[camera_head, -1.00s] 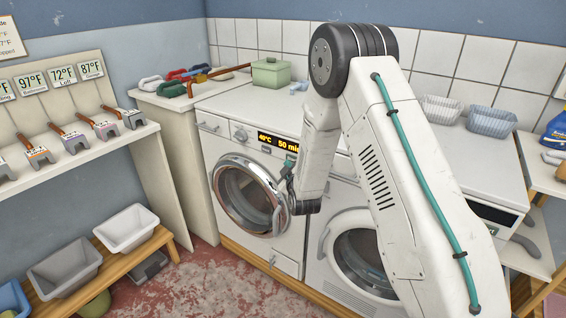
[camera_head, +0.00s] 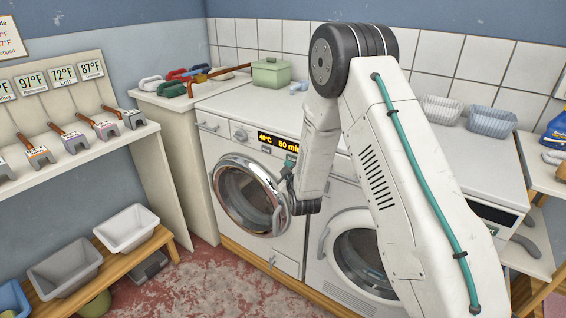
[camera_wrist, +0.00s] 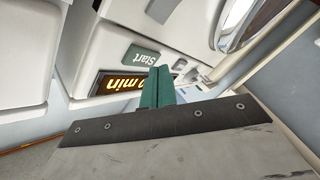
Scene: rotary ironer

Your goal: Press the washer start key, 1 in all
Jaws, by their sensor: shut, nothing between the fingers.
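The washer (camera_head: 258,175) is the white front-loader with a chrome door ring, left of centre in the head view. Its lit display (camera_head: 277,143) reads 40°C and 50 min; part of it also shows in the wrist view (camera_wrist: 125,83). The green start key (camera_wrist: 142,56), marked "Start", is beside the display in the wrist view. My gripper (camera_wrist: 157,86) is shut and empty, its teal fingers close in front of the panel by the key. The fingertips overlap the key's edge in the picture; I cannot tell whether they touch it. In the head view my gripper (camera_head: 289,172) is at the washer's upper right front.
A second white machine with a round door (camera_head: 362,262) stands right of the washer, partly behind my arm. A green box (camera_head: 271,73) stands on the top at the back. The floor before the washer is clear.

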